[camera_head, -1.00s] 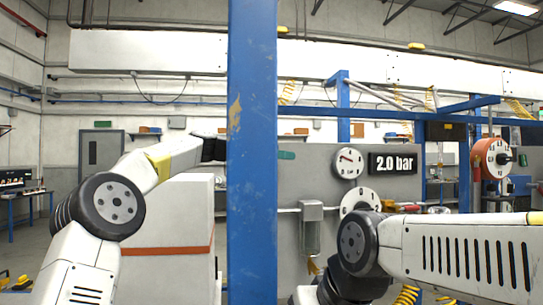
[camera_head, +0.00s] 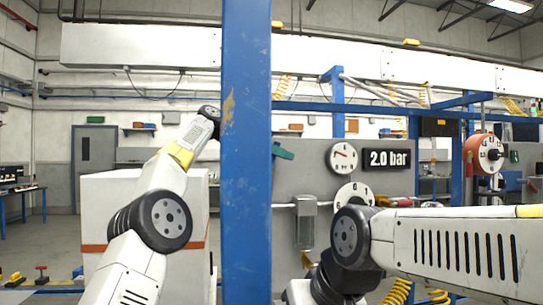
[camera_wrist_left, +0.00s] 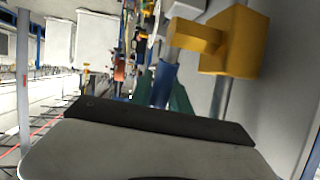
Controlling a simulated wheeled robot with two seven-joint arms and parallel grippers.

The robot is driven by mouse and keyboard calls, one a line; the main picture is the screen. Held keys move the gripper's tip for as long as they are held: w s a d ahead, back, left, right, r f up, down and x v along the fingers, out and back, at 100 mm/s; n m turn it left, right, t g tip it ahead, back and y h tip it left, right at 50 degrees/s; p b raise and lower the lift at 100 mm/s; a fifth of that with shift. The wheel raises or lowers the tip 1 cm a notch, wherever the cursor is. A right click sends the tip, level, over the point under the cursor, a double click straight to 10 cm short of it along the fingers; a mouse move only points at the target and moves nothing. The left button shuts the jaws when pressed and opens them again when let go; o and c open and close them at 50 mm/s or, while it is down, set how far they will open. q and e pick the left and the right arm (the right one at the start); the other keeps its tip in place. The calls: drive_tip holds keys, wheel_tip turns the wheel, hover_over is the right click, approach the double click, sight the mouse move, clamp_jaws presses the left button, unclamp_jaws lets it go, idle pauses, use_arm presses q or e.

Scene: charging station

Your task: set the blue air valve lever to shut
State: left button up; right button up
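In the left wrist view, a blue piece (camera_wrist_left: 164,80) that looks like the valve lever shows between the two teal fingers of my left gripper (camera_wrist_left: 163,92). Whether the fingers touch it is unclear. A yellow block (camera_wrist_left: 237,42) with a yellow stub is just beyond, to the right. In the head view, the blue post hides most of my left gripper; a teal fingertip (camera_head: 283,152) shows just right of the post, in front of the grey panel. The lever cannot be made out there. My right gripper is out of view.
A blue post (camera_head: 246,190) stands upright in front of the grey panel (camera_head: 300,175). The panel carries a round gauge (camera_head: 343,156), a "2.0 bar" display (camera_head: 390,159) and a second dial (camera_head: 354,194). A white cabinet (camera_head: 95,205) is behind my left arm.

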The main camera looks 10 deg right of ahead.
use_arm(q)
drive_tip(key=shift+a, duration=0.1)
drive_tip(key=v, duration=0.7)
drive_tip(key=shift+a, duration=0.3)
drive_tip(key=shift+s, duration=0.1)
